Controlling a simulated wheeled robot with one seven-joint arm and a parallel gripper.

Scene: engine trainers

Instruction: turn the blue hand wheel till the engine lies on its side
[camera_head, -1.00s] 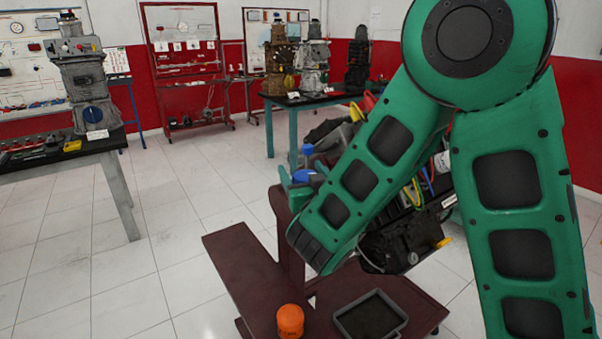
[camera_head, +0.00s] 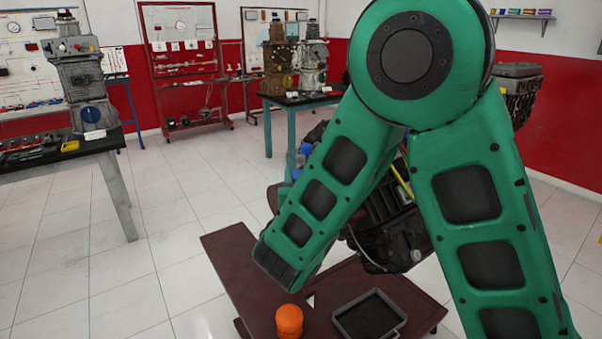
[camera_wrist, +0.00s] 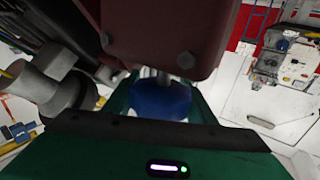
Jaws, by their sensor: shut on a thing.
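The blue hand wheel (camera_wrist: 160,99) shows in the wrist view, below a dark red housing of the stand (camera_wrist: 165,30). My gripper (camera_wrist: 160,112) is shut on the wheel, with its fingertips largely hidden. In the head view only a bit of blue (camera_head: 304,150) shows beside my green arm, and my gripper is hidden there. The engine (camera_head: 385,215) is on the dark red stand behind my arm, much of it covered. It looks tilted, but I cannot tell its exact angle.
An orange can (camera_head: 289,321) and a black tray (camera_head: 369,316) are on the dark red stand base (camera_head: 235,262). A table (camera_head: 115,145) with an engine part (camera_head: 82,80) stands at left, and another table (camera_head: 285,98) at the back. The floor at left is clear.

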